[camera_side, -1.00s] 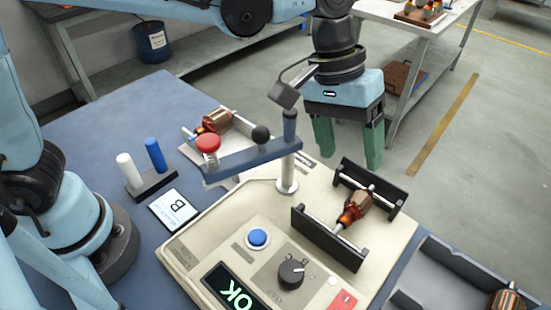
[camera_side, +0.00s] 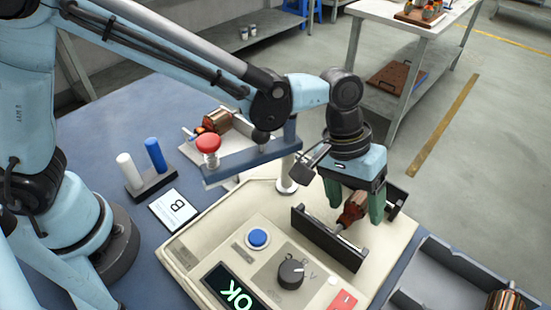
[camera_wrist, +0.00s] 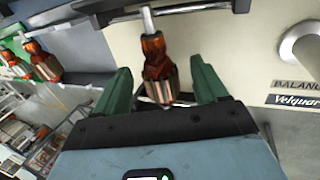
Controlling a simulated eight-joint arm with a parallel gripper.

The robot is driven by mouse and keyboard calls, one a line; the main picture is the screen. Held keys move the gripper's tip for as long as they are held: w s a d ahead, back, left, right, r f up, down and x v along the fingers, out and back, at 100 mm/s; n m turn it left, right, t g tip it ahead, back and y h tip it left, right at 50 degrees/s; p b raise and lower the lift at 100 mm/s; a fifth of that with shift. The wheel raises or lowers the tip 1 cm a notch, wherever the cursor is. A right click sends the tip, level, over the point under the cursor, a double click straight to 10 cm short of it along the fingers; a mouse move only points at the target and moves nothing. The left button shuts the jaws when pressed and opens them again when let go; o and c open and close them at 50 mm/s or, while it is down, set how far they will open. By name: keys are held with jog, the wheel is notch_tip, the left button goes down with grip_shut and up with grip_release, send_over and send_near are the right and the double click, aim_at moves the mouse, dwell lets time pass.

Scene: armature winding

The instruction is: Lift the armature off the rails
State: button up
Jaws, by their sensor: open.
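The armature (camera_side: 350,212), copper and dark red on a steel shaft, lies across the two black rails (camera_side: 329,238) on the cream machine. My gripper (camera_side: 354,206) is open and low over it, with one green finger on each side of the armature. In the wrist view, the armature (camera_wrist: 157,68) sits between the open green fingers (camera_wrist: 163,88), with a visible gap on both sides. The far rail is partly hidden behind my gripper in the side view.
The machine carries a blue button (camera_side: 257,238), a dial (camera_side: 291,273) and a display reading OK (camera_side: 236,291). A grey bin (camera_side: 433,277) stands at right.

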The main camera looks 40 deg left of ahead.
jog(key=c, duration=1.3)
jog(key=shift+r, duration=0.1)
